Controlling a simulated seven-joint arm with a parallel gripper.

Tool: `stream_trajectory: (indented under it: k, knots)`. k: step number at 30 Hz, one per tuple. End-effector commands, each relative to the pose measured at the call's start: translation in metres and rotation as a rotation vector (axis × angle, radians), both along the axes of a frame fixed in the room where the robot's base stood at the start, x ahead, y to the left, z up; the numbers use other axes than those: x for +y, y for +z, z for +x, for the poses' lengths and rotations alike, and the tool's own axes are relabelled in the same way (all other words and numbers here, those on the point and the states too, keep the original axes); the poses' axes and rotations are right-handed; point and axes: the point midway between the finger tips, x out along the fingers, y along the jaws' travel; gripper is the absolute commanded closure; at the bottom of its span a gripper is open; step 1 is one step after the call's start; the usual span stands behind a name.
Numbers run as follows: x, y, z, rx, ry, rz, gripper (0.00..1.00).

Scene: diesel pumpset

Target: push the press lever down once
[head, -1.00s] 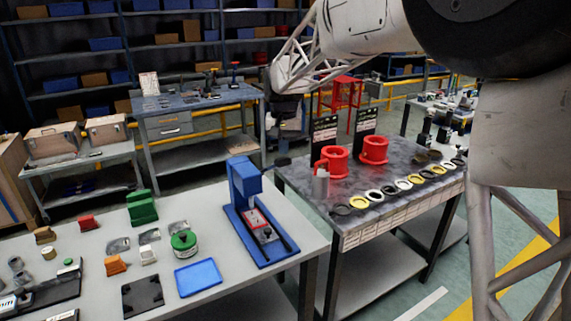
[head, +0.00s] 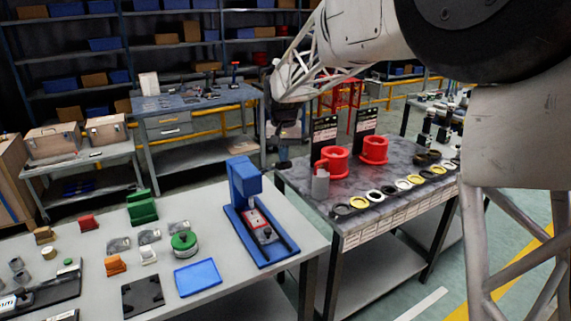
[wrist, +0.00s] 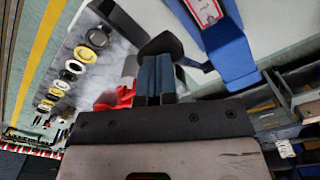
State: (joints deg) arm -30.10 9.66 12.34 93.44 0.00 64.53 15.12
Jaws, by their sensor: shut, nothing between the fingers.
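The blue press (head: 246,195) stands at the right end of the near light table. Its lever has a black knob (head: 284,163) sticking out to the right of the press head. In the wrist view the blue press (wrist: 232,58) is at upper right, and the dark lever knob (wrist: 162,44) lies right at my fingertips. My gripper (head: 284,138) points down above the knob, partly merged with dark background. In the wrist view my gripper (wrist: 155,62) is shut and empty, its fingers overlapping the knob. I cannot tell whether they touch it.
A grey table (head: 355,222) at right holds red parts (head: 374,149), a grey cylinder (head: 320,184) and a row of rings. A blue tray (head: 198,277) and a green round part (head: 184,243) lie left of the press. A floor gap separates the tables.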

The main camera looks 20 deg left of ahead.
Motion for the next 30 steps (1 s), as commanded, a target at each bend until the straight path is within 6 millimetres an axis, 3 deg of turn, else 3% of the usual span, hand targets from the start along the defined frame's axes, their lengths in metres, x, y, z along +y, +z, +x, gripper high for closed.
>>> stream_trajectory:
  k: [30]
  knots:
    - [-0.008, -0.022, -0.008, 0.002, 0.0, -0.001, 1.0]
